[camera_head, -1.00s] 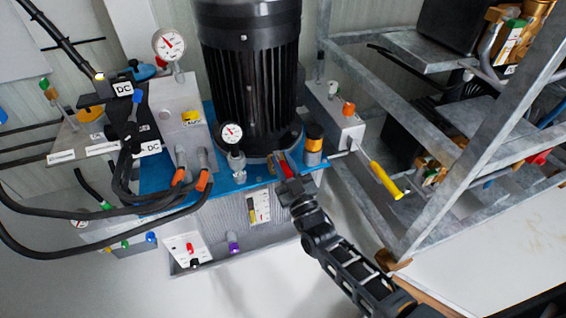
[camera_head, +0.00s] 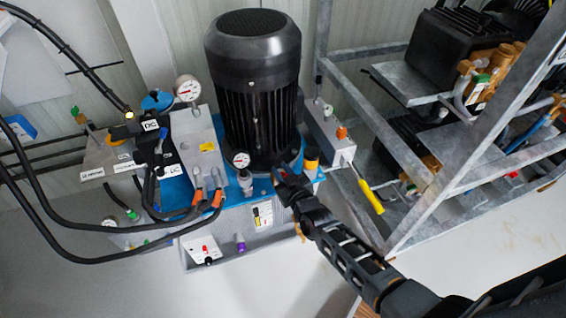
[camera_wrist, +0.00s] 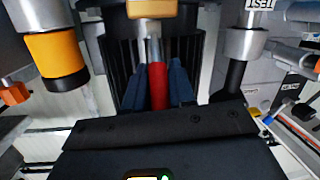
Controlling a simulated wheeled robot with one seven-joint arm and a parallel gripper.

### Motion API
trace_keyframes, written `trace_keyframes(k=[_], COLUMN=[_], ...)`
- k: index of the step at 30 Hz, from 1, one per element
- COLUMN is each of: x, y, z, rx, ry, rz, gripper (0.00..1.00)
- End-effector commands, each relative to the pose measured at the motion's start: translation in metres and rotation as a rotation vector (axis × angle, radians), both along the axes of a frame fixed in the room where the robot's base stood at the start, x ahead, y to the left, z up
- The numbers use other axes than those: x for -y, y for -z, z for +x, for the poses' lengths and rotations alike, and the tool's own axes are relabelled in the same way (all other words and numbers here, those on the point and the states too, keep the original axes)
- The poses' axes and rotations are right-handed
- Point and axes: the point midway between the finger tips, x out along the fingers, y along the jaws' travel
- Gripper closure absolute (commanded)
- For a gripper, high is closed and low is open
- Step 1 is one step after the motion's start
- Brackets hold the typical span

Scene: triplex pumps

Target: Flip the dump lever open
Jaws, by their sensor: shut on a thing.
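The red-handled lever (camera_wrist: 158,88) shows in the wrist view. Its red grip lies between my two dark fingers, and a bare metal shaft runs up from it. My gripper (camera_wrist: 158,92) is shut on this red grip. In the head view my gripper (camera_head: 279,178) is at the foot of the black motor (camera_head: 258,100), at the front edge of the blue pump plate (camera_head: 240,192). There my fingers hide most of the lever. Whether the lever stands open or closed cannot be told.
An orange-and-black cap (camera_wrist: 55,60) stands close on the left in the wrist view, and a metal fitting (camera_wrist: 242,42) on the right. A pressure gauge (camera_head: 241,159) is left of my gripper. A yellow-handled lever (camera_head: 371,197) and a metal frame (camera_head: 420,215) are to the right.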

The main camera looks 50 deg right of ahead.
Motion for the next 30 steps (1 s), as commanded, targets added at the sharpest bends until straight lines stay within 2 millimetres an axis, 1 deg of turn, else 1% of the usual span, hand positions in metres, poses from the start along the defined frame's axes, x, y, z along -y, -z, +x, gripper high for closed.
trace_keyframes(k=[1, 2, 12, 30], x=[0.001, 0.002, 0.006, 0.009], y=[-0.012, -0.013, -0.011, -0.010], z=[0.001, 0.002, 0.008, 0.014], rx=[-0.030, -0.045, -0.172, -0.272], ry=[0.001, 0.001, 0.000, -0.002], rz=[0.021, 0.032, 0.116, 0.184], gripper=[1.00, 1.00, 1.00, 1.00])
